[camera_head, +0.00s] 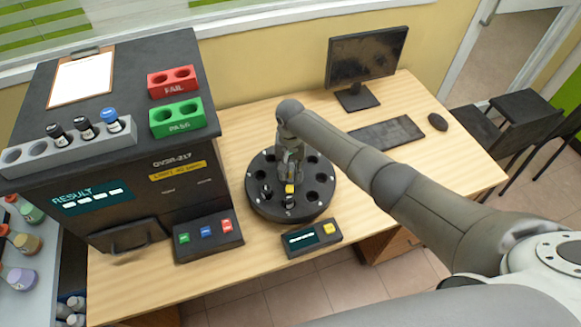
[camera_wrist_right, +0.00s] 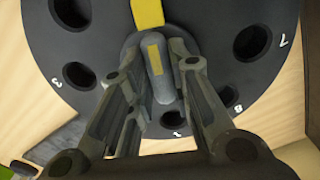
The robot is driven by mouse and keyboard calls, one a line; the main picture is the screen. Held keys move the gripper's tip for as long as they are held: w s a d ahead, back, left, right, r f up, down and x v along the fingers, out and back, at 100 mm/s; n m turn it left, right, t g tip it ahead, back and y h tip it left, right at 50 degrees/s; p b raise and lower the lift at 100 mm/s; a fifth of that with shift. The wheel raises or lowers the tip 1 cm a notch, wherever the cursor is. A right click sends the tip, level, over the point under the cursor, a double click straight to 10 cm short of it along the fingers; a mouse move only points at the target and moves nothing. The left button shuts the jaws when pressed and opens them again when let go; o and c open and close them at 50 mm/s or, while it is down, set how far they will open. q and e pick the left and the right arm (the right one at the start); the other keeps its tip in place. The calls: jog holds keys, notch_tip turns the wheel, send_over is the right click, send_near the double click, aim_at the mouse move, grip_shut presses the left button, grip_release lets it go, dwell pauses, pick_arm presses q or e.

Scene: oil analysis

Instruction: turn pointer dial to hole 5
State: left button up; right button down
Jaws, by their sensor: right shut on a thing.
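The dial is a black round disc (camera_head: 255,199) with several numbered holes, standing on the wooden desk. Its yellow pointer (camera_head: 289,189) is directed at the disc's front edge, toward the bottom of the head view. In the right wrist view the yellow pointer (camera_wrist_right: 147,12) runs off the top edge, so its tip is hidden. My right gripper (camera_head: 289,172) reaches down over the disc's middle. Its fingers are shut on the grey pointer knob (camera_wrist_right: 157,72), which has a yellow stripe. The wrist view shows numbers 3, 7 and 8. My left gripper is not in view.
A small display box (camera_head: 312,238) with a yellow button stands just in front of the disc. A button panel (camera_head: 208,236) and a large dark analyser (camera_head: 150,190) are to the left. A keyboard (camera_head: 387,133) and a monitor (camera_head: 366,58) are behind to the right.

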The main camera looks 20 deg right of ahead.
aim_at(291, 170)
jog(key=shift+w, duration=0.1)
jog(key=c, duration=1.3)
grip_release()
jog(key=shift+r, duration=0.1)
notch_tip(291, 170, up, 12)
jog(key=shift+f, duration=0.1)
